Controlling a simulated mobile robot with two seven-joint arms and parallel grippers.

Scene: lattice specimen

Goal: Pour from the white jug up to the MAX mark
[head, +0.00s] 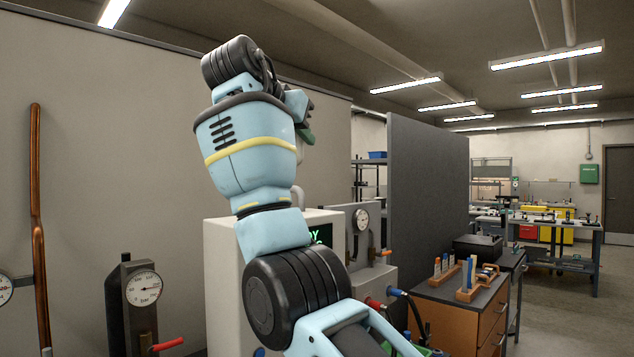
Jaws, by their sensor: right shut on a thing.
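My right arm (250,150) rises through the middle of the head view and blocks much of what is behind it. My right gripper (303,118) is mostly hidden behind its own wrist; only a dark part and a small green piece (307,136) show at its right side. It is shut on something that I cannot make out. No white jug can be clearly identified, and no MAX mark or vessel to fill is visible. A small pale rounded shape (310,172) shows just above a white machine, too little of it to name. My left gripper is not in view.
The white machine (222,285) with a green-lit display (321,235) stands behind my arm. An orange-brown cabinet (455,318) with tool racks stands at right, by a grey partition (428,190). Open floor lies far right.

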